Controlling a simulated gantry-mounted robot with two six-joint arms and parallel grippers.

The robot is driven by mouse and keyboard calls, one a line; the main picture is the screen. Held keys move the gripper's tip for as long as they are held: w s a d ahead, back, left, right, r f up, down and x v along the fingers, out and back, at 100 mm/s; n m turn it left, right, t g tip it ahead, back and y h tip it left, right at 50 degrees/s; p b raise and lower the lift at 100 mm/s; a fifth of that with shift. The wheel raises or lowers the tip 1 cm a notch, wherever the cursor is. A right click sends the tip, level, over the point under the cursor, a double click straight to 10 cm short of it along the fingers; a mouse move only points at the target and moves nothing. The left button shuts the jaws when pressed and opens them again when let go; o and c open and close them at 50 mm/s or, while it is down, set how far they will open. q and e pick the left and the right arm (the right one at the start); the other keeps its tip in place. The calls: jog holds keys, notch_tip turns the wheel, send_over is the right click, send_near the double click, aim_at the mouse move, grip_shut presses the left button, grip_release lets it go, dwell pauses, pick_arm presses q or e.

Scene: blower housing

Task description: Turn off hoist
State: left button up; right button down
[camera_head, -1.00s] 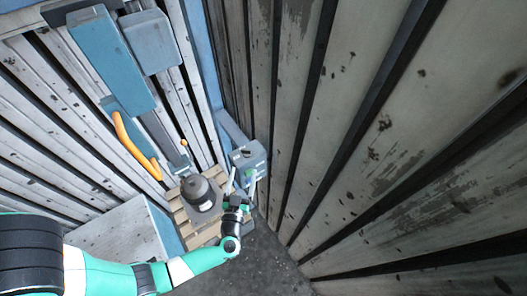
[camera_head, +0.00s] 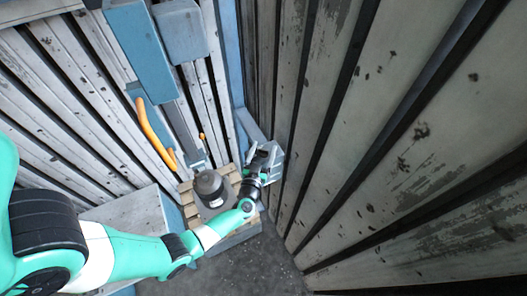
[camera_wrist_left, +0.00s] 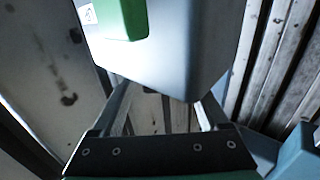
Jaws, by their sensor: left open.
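A grey-blue control box (camera_head: 277,164) stands in the corner beside the pallet. My left gripper (camera_head: 263,153) is open and in front of the box, overlapping it in the head view. In the left wrist view, a grey box (camera_wrist_left: 185,62) with a green panel (camera_wrist_left: 122,18) fills the top middle. The open fingers of my left gripper (camera_wrist_left: 163,103) reach up to its lower edge, and the box hides their tips. I cannot tell if they touch it. The hoist appears to be the blue column (camera_head: 138,50) with a blue housing (camera_head: 181,30) at the upper left. My right gripper is not in view.
A dark round motor-like part (camera_head: 210,187) sits on a wooden pallet (camera_head: 187,198) left of my gripper. An orange curved bar (camera_head: 153,133) hangs beside the column. Slatted walls close in on the left and right (camera_head: 400,140). Dark floor (camera_head: 255,268) is free below.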

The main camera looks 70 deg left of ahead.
pick_arm(q)
grip_shut()
dwell(0.4)
